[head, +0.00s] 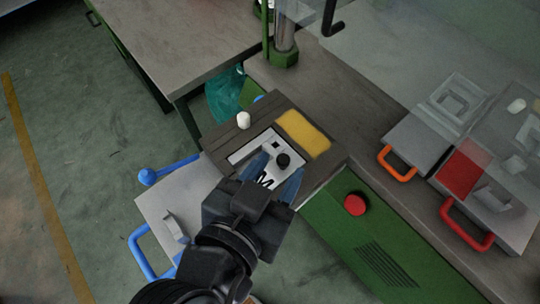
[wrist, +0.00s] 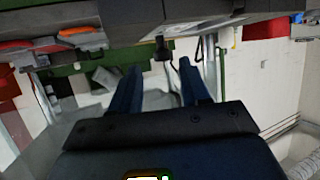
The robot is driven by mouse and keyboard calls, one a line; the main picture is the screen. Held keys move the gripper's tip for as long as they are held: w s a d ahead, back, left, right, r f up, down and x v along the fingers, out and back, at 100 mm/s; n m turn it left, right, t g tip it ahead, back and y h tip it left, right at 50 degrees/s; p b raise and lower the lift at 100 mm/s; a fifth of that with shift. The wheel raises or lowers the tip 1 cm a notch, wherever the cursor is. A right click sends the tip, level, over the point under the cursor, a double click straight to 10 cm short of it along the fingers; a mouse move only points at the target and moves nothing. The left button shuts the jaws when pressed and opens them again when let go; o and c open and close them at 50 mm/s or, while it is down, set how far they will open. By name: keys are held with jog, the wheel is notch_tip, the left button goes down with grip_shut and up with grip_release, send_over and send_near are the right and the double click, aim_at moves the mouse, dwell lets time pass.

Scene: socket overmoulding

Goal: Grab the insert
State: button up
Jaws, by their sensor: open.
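No part is labelled as the insert; a small black round piece (head: 283,160) stands on the pale plate of the dark mould block (head: 322,181) and may be it. A short white cylinder (head: 244,120) stands on the block's left edge. My gripper (head: 277,166) is over the block, its two blue fingers spread on either side of the black piece. In the wrist view, the fingers are apart with nothing held between them (wrist: 160,72). A dark piece (wrist: 161,48), probably the same black one, shows just beyond the fingertips. I cannot tell its exact distance.
A yellow pad (head: 303,134) lies on the block. A green machine front with a red button (head: 355,204) is at right. Trays with an orange handle (head: 397,165) and a red handle (head: 466,228) stand further right. A blue-handled tray (head: 155,205) is at lower left.

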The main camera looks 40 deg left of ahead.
aim_at(284, 156)
jog(key=x, duration=0.4)
jog(key=shift+a+f, duration=0.25)
jog(key=shift+a, duration=0.05)
grip_shut()
jog(key=shift+r, duration=0.15)
